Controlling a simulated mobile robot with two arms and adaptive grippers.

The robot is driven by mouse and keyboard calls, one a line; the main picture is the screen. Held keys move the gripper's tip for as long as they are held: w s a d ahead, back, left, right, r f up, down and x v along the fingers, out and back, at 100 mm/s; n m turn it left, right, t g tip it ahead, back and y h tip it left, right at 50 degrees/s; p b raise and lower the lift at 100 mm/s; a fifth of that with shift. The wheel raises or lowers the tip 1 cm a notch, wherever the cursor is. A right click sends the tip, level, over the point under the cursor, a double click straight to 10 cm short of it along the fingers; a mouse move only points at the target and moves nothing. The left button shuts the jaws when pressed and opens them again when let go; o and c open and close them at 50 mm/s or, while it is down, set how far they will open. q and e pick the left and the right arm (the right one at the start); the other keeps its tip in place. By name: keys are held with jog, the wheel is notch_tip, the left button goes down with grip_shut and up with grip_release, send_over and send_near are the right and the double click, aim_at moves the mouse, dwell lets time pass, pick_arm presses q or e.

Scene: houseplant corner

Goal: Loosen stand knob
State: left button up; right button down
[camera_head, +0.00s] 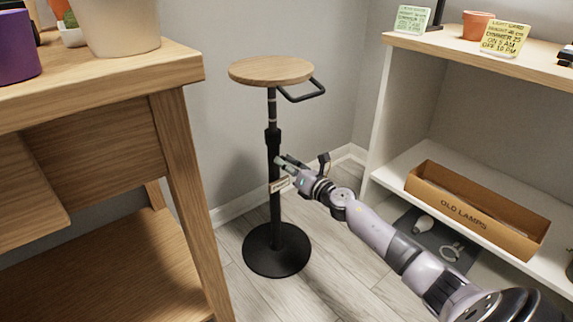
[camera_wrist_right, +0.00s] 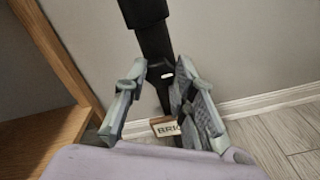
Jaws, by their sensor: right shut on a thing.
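The plant stand has a round wooden top (camera_head: 271,70), a black telescoping pole (camera_head: 275,215) and a round black base (camera_head: 277,250). A black handle loop (camera_head: 304,92) sticks out under the top. My right gripper (camera_head: 283,162) reaches the pole from the right, just below the thicker black collar (camera_head: 273,141). In the right wrist view its fingers (camera_wrist_right: 163,75) close in from both sides below the collar (camera_wrist_right: 145,12). It is shut on the knob, which the fingers mostly hide. A small lettered tag (camera_head: 279,185) hangs just below; it also shows in the wrist view (camera_wrist_right: 165,127).
A wooden table (camera_head: 180,75) with pots stands at the left. At the right, a white shelf unit (camera_head: 375,145) holds a cardboard box (camera_head: 478,210) marked OLD LAMPS. A dark mat (camera_head: 430,236) with a bulb lies below the box. Floor around the base is clear.

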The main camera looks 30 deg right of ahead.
jog(key=c, duration=1.3)
grip_release()
jog(key=shift+s, duration=0.15)
jog(key=s, duration=0.7)
jog(key=s+d, duration=0.1)
jog(key=s, duration=0.3)
jog(key=shift+s+f, duration=0.1)
jog(key=shift+s, duration=0.25)
